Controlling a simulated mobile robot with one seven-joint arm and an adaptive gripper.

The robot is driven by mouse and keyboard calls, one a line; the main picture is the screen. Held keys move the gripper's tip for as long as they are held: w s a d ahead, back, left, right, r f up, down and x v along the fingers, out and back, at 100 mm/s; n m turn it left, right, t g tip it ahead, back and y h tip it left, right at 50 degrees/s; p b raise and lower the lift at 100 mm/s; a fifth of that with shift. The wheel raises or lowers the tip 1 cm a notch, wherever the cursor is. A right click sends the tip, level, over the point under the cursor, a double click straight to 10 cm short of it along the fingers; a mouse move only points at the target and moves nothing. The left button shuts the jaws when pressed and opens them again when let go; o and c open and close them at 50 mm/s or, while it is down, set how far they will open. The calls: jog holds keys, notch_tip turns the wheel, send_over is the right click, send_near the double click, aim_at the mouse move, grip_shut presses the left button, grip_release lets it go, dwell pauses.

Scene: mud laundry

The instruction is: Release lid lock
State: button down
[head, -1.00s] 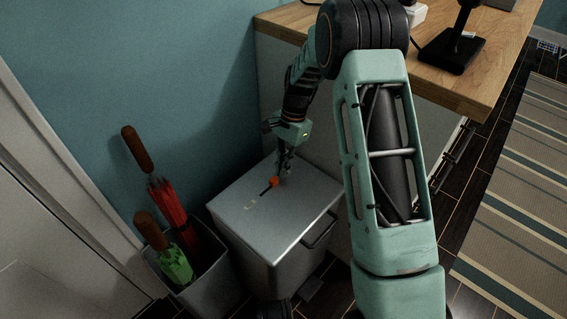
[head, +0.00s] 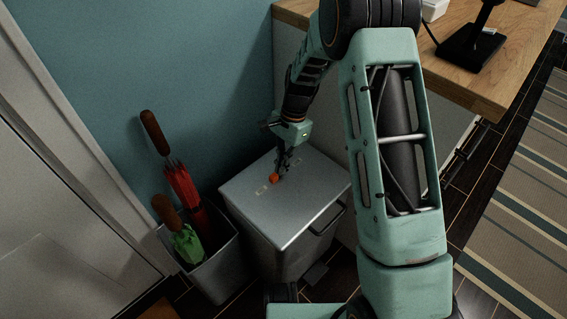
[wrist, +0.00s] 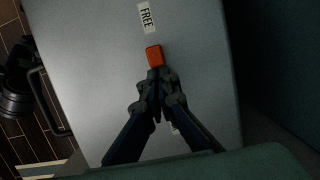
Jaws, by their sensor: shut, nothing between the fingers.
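The grey bin lid (head: 300,205) is closed, with an orange lock knob (head: 273,178) on its top. In the wrist view the orange knob (wrist: 154,56) sits close to a pale label reading FREE (wrist: 147,18); that label (head: 261,189) also shows in the head view. My gripper (head: 281,168) points down at the lid, on the side of the knob away from FREE. In the wrist view my gripper (wrist: 158,74) is shut and empty, its tips right against or very near the knob; contact is unclear. A second label (wrist: 175,130) is mostly hidden by the fingers.
A grey holder (head: 222,270) with a red umbrella (head: 182,190) and a green umbrella (head: 187,245) stands left of the bin. A wooden counter (head: 455,75) rises at right behind my arm. The teal wall is close behind the bin.

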jog(key=shift+s+a, duration=0.15)
jog(key=shift+s, duration=0.05)
jog(key=v, duration=1.2)
jog(key=shift+w, duration=0.15)
